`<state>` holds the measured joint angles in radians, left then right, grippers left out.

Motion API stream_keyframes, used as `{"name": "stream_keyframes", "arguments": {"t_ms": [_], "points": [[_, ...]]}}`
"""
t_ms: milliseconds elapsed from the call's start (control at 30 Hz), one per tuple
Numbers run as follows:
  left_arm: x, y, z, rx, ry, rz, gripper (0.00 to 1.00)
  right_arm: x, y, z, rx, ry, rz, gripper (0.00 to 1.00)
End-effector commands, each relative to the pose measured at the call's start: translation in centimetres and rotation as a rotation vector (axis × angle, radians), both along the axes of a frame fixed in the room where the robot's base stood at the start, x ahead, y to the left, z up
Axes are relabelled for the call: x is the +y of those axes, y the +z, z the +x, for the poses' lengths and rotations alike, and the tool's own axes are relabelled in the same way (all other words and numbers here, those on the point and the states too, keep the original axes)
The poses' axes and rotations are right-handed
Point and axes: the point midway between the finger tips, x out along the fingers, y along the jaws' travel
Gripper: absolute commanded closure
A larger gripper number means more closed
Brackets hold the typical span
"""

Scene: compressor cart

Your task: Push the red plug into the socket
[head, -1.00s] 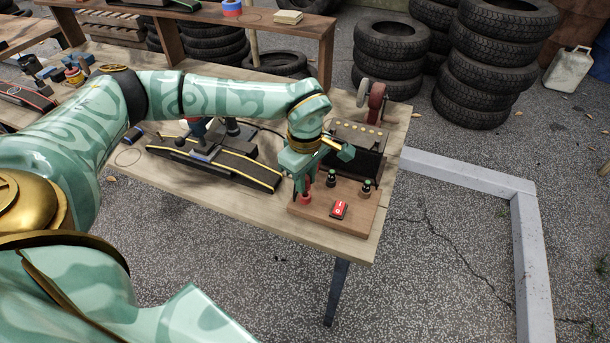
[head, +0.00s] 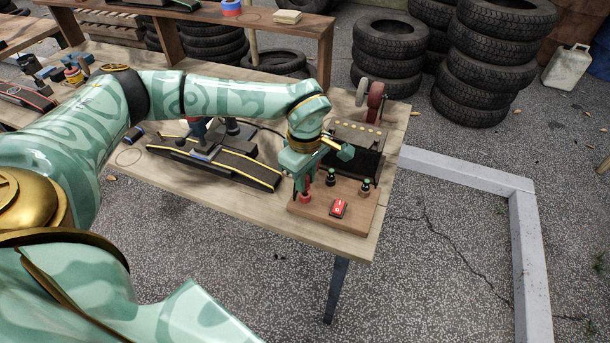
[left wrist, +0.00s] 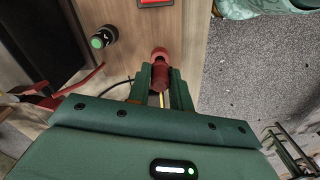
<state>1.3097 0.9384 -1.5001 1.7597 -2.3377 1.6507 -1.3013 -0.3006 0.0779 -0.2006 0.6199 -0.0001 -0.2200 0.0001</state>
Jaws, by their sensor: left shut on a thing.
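The red plug (head: 305,197) stands at the left end of a brown wooden board on the bench. My left gripper (head: 303,188) is above the board, pointing down, with its fingers shut around the plug. In the left wrist view the plug (left wrist: 160,78) sits between the two green fingers (left wrist: 160,87), and a wider red part (left wrist: 160,53) shows at its far end, against the wood. I cannot tell whether this wider part is the socket or part of the plug. How deep the plug sits is not clear. My right gripper is not in view.
The board (head: 320,217) also carries a red rocker switch (head: 338,208) and two black-and-green knobs (head: 331,177), (head: 367,187). A dark box (head: 355,150) stands behind. A black ramp-like piece (head: 225,165) lies left. Tyres (head: 480,90) are stacked beyond the bench.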

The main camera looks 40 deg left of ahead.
Motion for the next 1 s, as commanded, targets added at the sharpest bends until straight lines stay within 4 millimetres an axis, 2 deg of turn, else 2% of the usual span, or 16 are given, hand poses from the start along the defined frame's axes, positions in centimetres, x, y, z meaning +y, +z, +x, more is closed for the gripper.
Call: {"name": "stream_keyframes", "arguments": {"t_ms": [1000], "points": [[0.02, 0.01, 0.03, -0.001, 0.0, 0.0, 1.0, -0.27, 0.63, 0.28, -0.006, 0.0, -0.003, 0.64]]}}
